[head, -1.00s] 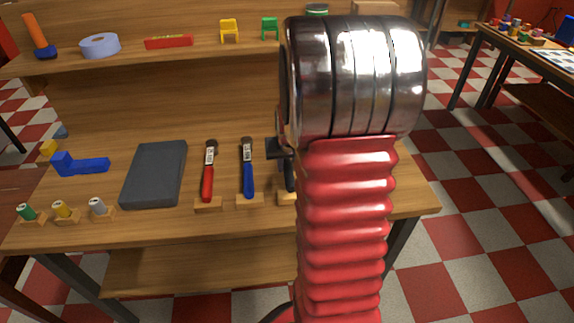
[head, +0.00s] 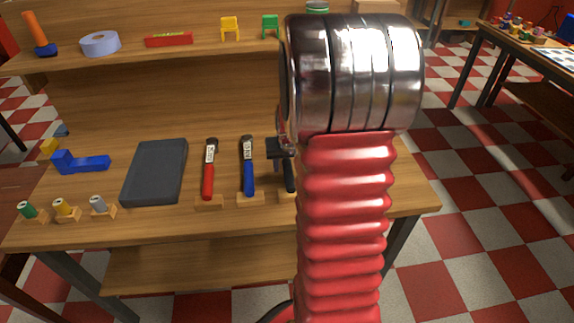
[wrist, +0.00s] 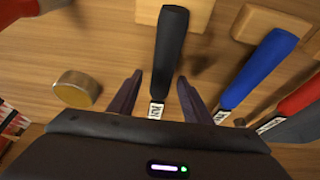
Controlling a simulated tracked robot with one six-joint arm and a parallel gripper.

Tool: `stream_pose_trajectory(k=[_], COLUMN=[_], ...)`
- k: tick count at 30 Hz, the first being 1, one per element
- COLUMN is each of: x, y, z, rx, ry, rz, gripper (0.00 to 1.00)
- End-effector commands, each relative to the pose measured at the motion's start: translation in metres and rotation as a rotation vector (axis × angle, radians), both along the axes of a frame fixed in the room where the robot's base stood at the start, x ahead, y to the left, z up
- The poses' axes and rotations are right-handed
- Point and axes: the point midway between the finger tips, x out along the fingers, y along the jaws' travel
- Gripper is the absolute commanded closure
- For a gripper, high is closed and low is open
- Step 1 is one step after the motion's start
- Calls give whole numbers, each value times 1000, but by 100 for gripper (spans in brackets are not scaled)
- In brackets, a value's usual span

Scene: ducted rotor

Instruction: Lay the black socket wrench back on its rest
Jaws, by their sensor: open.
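The black socket wrench (wrist: 172,45) lies in the wrist view with its handle end over a pale wooden block, its rest (wrist: 200,12). Its silver, labelled part runs down under my gripper's body, where the head is hidden. My gripper (wrist: 158,95) is open, with one finger on each side of the wrench and gaps between. In the head view, my arm hides much of this; the black handle (head: 290,180) and a bit of the rest (head: 287,197) show left of it, below my dark gripper (head: 278,155).
A round wooden disc (wrist: 76,90) lies left of my gripper in the wrist view. A shelf (head: 200,50) runs above the bench.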

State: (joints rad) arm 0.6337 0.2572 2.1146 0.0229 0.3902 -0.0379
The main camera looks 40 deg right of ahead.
Motion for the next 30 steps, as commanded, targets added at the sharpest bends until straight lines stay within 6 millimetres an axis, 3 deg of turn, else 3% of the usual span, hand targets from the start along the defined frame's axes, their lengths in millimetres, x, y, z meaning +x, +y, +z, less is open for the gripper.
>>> stream_pose_trajectory(k=[11, 30], x=[-3, -27], y=[2, 19], z=[9, 85], rx=[-1, -1], ry=[-1, -2], rz=[0, 0], gripper=[55, 55])
